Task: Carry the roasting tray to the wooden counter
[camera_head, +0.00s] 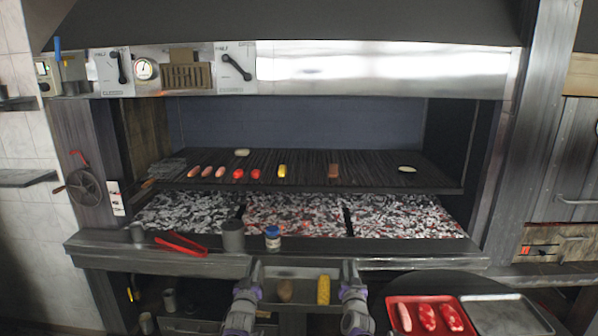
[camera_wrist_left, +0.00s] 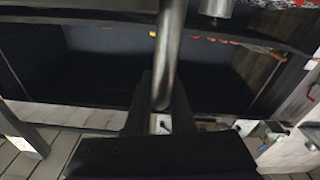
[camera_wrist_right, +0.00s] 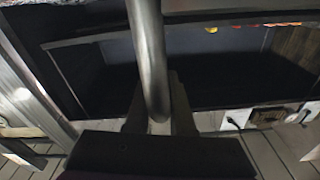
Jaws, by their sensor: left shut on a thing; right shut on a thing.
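The roasting tray (camera_head: 303,272) is a grey metal tray in front of the grill's ledge, low in the head view. A brown potato-like item (camera_head: 285,291) and a yellow corn cob (camera_head: 323,290) lie in it. My left gripper (camera_head: 256,272) is shut on the tray's left side, and my right gripper (camera_head: 350,270) on its right side. Each wrist view shows a round metal bar of the tray between the fingers, in the left (camera_wrist_left: 170,50) and in the right (camera_wrist_right: 149,50). I cannot clearly make out a wooden counter.
The grill ledge (camera_head: 190,262) holds red tongs (camera_head: 181,244), a grey cup (camera_head: 233,236) and a small blue-lidded jar (camera_head: 272,238). Food lies on the grate (camera_head: 385,173) above glowing coals. A red tray (camera_head: 394,322) of meat and an empty metal tray (camera_head: 506,316) stand close at right.

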